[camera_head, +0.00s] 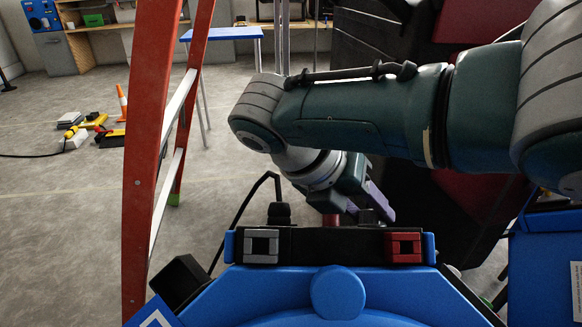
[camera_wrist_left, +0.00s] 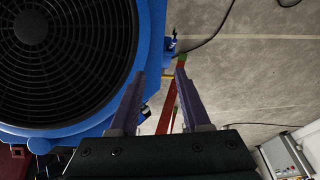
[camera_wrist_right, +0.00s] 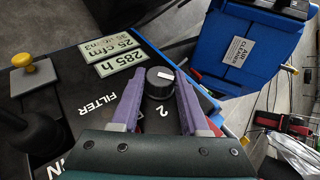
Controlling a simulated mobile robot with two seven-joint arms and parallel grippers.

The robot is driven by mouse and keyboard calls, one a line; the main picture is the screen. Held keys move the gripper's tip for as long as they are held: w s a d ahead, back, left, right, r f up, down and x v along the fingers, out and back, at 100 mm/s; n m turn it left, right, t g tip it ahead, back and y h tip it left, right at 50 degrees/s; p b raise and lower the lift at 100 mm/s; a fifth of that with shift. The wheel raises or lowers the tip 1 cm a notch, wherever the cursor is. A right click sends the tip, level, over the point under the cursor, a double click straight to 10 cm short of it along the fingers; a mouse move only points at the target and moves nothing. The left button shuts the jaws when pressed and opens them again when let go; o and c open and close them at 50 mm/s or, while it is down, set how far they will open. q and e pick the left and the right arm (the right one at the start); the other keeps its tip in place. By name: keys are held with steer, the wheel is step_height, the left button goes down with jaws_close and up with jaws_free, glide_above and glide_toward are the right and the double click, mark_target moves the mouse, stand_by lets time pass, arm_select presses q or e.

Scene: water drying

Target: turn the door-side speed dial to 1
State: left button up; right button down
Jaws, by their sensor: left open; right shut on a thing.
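The speed dial (camera_wrist_right: 159,84) is a round black knob with a white pointer mark, on a dark panel (camera_wrist_right: 100,112). A printed "2" shows just below the knob in the right wrist view; a "1" is not visible. The purple fingers of my right gripper (camera_wrist_right: 160,74) are shut on the knob from both sides. In the head view my right gripper (camera_head: 376,200) reaches down behind the top edge of the blue machine (camera_head: 270,290), and the dial is largely hidden. My left gripper (camera_wrist_left: 161,72) is open and empty beside the blue machine's fan grille (camera_wrist_left: 55,50).
A yellow knob (camera_wrist_right: 33,68) and a black cable plug (camera_head: 279,213) stand on the panel. A red ladder (camera_head: 150,150) rises close on the left. A blue air cleaner (camera_wrist_right: 240,55) is nearby.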

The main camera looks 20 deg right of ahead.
arm_select(q)
steer(key=shift+f+b, duration=1.05)
steer(key=shift+f, duration=0.45)
arm_select(e)
steer(key=shift+f+m+g+h, duration=0.15)
steer(key=shift+m+g+h, duration=0.15)
steer(key=shift+g+h, duration=0.1)
arm_select(q)
steer(key=shift+a, duration=0.15)
arm_select(e)
steer(key=shift+c, duration=2)
jaws_free()
steer(key=shift+w+a+r, duration=0.1)
steer(key=shift+a+r, duration=0.15)
steer(key=shift+r, duration=0.15)
steer(key=v, duration=0.9)
steer(key=shift+a, duration=0.1)
